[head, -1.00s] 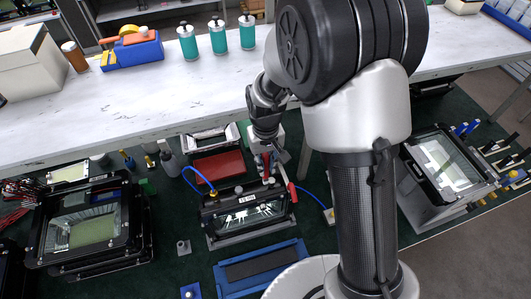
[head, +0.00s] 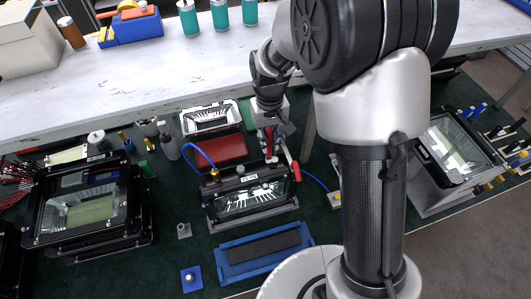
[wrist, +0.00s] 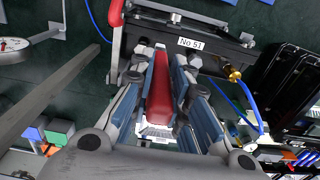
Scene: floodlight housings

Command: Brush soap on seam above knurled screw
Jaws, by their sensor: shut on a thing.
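The floodlight housing (head: 250,200) labelled "No 51" stands on the floor mat, glass side toward me. In the wrist view its dark top edge (wrist: 215,55) runs across the upper part. A small round knob (head: 240,169) sits near its rear edge; I cannot tell whether it is the knurled screw. My gripper (head: 270,148) is at the housing's rear edge, right of the knob. It is shut on a slim red thing, apparently the brush handle (wrist: 158,88). The bristles and any soap are not clear, and the seam is too small to make out.
A brass fitting with a blue hose (head: 192,150) joins the housing's left end. A red lever (head: 295,171) stands at its right end. Behind are a red tray (head: 222,150) and a white frame (head: 212,116). A blue tray (head: 262,252) lies in front; stacked housings (head: 85,210) stand left.

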